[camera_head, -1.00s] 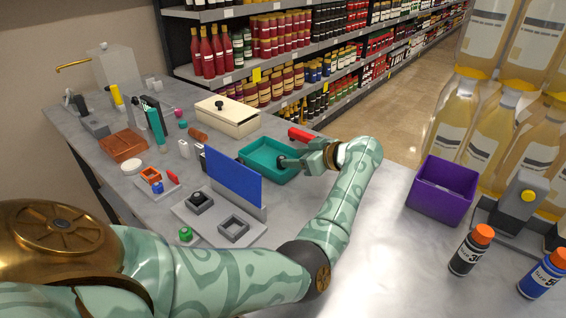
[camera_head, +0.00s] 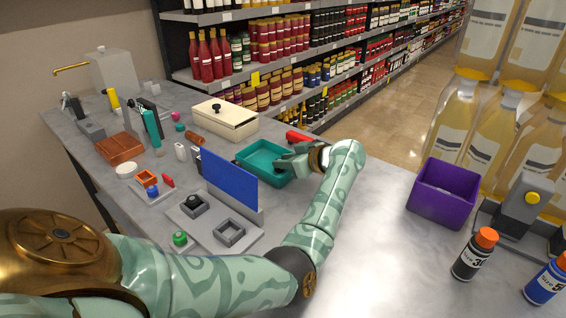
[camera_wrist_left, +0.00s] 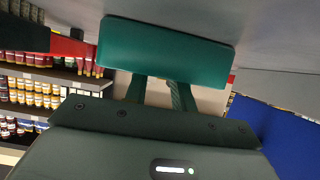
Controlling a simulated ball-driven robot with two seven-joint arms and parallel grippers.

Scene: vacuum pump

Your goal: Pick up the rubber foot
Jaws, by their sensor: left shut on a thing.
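My left gripper (camera_head: 283,168) reaches from the right over the near right part of the teal tray (camera_head: 246,154), with its fingertips down inside. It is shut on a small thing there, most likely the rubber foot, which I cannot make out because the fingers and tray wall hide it. In the left wrist view the two fingers run behind the wall of the teal tray (camera_wrist_left: 165,52), with a narrow gap between them, and their tips are hidden. My right gripper is not in view.
A blue panel (camera_head: 230,181) stands close to the tray on its near side. A red object (camera_head: 299,137) and a cream box (camera_head: 226,121) lie behind it. A purple bin (camera_head: 443,190) stands at the right. The table between is clear.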

